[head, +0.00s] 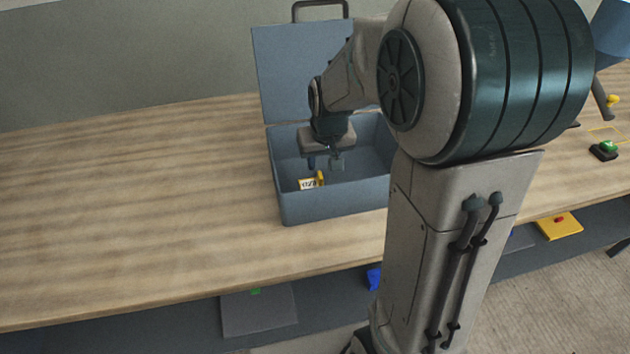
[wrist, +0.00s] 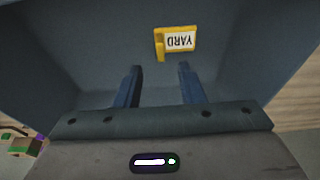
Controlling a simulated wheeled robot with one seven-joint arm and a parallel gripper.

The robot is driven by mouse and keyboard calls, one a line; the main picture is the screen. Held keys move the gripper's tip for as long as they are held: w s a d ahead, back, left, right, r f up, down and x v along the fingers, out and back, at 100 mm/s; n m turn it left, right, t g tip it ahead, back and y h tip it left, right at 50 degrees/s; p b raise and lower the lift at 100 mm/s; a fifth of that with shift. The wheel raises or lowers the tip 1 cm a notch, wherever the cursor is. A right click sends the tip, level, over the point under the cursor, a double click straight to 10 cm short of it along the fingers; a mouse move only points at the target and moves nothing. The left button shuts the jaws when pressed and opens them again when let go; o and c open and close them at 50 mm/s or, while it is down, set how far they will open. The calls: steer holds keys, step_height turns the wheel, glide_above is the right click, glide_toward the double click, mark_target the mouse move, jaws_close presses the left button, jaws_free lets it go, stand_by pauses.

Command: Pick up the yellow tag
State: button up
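The yellow tag (head: 313,182) has a white label and lies inside the open grey-blue box (head: 335,211), near its front left. In the wrist view the yellow tag (wrist: 179,42) shows the word YARD upside down, just beyond the fingertips. My gripper (head: 325,164) is inside the box opening, above and slightly behind the tag. In the wrist view my gripper (wrist: 160,70) has its two dark blue fingers apart, with nothing between them. The tag is apart from both fingers.
The box's raised lid (head: 290,75) stands behind my gripper, and its walls surround the tag. The wooden bench (head: 130,200) is clear on the left. A dark device with a green top (head: 605,149) sits on the right. A shelf with several items runs below.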

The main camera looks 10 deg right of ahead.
mark_target(320, 175)
steer(key=shift+x, duration=2.7)
steer(key=shift+s, duration=0.15)
jaws_close()
